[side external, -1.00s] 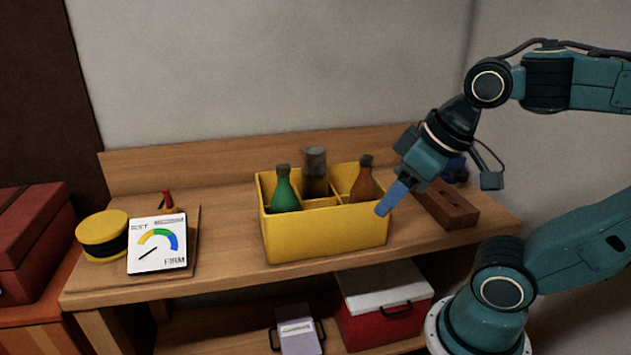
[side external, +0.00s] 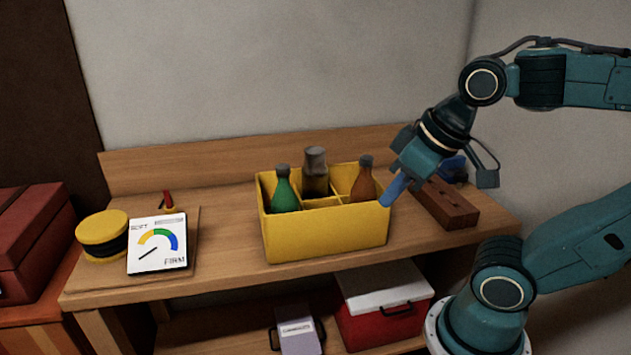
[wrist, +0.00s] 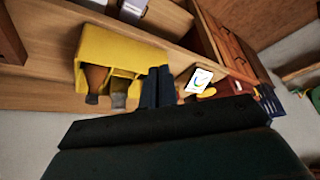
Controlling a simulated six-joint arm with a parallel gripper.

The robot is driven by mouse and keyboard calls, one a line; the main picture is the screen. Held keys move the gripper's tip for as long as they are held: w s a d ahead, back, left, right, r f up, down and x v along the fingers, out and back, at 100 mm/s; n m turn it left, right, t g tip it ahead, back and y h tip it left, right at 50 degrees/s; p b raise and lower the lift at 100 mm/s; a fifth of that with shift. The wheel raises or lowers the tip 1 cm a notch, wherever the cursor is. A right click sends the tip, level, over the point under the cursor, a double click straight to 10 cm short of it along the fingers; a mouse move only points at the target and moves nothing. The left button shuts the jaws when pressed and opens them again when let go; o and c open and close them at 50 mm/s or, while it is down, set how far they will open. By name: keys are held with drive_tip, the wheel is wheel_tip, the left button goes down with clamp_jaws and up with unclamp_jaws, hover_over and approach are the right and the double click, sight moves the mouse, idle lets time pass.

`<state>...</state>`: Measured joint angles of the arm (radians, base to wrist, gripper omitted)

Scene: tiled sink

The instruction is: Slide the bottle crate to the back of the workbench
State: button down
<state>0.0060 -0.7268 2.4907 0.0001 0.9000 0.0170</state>
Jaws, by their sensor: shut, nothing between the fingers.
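The yellow bottle crate (side external: 325,232) stands upright near the middle of the wooden workbench (side external: 225,245), close to its front edge. It holds a green bottle (side external: 285,192), a grey-brown bottle (side external: 314,175) and an orange-brown bottle (side external: 363,183) in its compartments. My gripper (side external: 391,195) is shut and empty, its blue fingertips at the crate's right end by the upper rim. I cannot tell whether they touch it. In the wrist view, the shut fingers (wrist: 158,87) appear beside the yellow crate (wrist: 110,50).
A gauge card (side external: 158,245) and a yellow-and-black round object (side external: 102,236) stand on the left of the bench. A brown block (side external: 448,204) lies right of the crate. A low wooden backboard (side external: 200,165) closes the rear. A red-and-white box (side external: 385,305) sits on the lower shelf.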

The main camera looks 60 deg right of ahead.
drive_tip(key=w+m, duration=0.1)
drive_tip(key=m+g, duration=0.5)
drive_tip(key=m, duration=0.3)
hover_over(337, 235)
drive_tip(key=s+a, duration=0.3)
drive_tip(key=a, duration=0.2)
wheel_tip(337, 235, down, 9)
drive_tip(key=shift+d, duration=0.15)
drive_tip(key=shift+f, duration=0.2)
drive_tip(key=f, duration=0.3)
drive_tip(key=w+d+f, duration=0.1)
drive_tip(key=f, duration=0.5)
drive_tip(key=shift+w+d+f, duration=0.2)
drive_tip(key=shift+w+f, duration=0.05)
drive_tip(key=shift+f, duration=0.15)
drive_tip(key=shift+w+d, duration=0.7)
